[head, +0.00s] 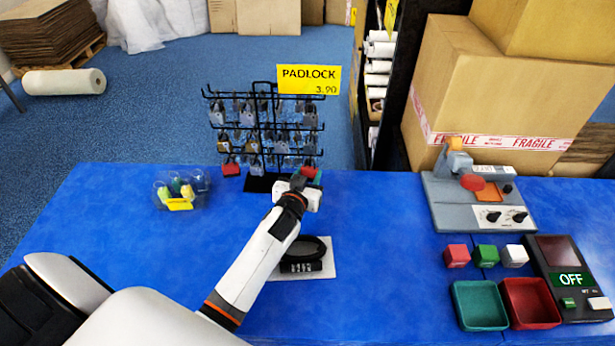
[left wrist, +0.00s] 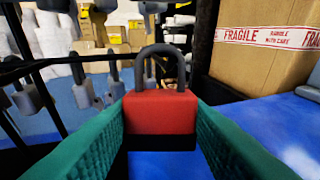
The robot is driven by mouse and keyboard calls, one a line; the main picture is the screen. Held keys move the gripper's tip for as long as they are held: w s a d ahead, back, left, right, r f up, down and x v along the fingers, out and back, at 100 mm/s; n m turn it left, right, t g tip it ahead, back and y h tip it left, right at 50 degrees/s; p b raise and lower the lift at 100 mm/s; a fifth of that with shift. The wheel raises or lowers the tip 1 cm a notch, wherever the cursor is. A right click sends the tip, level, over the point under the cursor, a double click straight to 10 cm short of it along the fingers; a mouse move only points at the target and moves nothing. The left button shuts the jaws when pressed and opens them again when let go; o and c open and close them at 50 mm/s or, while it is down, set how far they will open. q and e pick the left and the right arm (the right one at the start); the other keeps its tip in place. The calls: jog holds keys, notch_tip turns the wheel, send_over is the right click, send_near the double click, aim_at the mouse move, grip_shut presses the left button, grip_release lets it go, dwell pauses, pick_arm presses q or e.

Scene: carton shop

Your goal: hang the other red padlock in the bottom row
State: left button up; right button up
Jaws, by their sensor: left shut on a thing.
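A red padlock (left wrist: 160,112) with a dark shackle is upright between the green finger pads of my left gripper (left wrist: 160,140). In the head view my left gripper (head: 308,181) is at the right side of the rack's bottom row, and the red padlock (head: 309,172) shows at its tip. The black wire rack (head: 258,125) carries several grey and brass padlocks in rows. Another red padlock (head: 231,169) hangs at the left of the bottom row. I cannot tell whether the held padlock's shackle touches a hook. My right gripper is not in view.
The yellow padlock price sign (head: 309,79) tops the rack. A clear pack (head: 181,190) stands left on the blue table. A grey machine (head: 478,200), cubes and trays are at right.

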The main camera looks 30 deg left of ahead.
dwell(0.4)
pick_arm(q)
jog(key=o, duration=1)
jog(key=shift+c, duration=0.2)
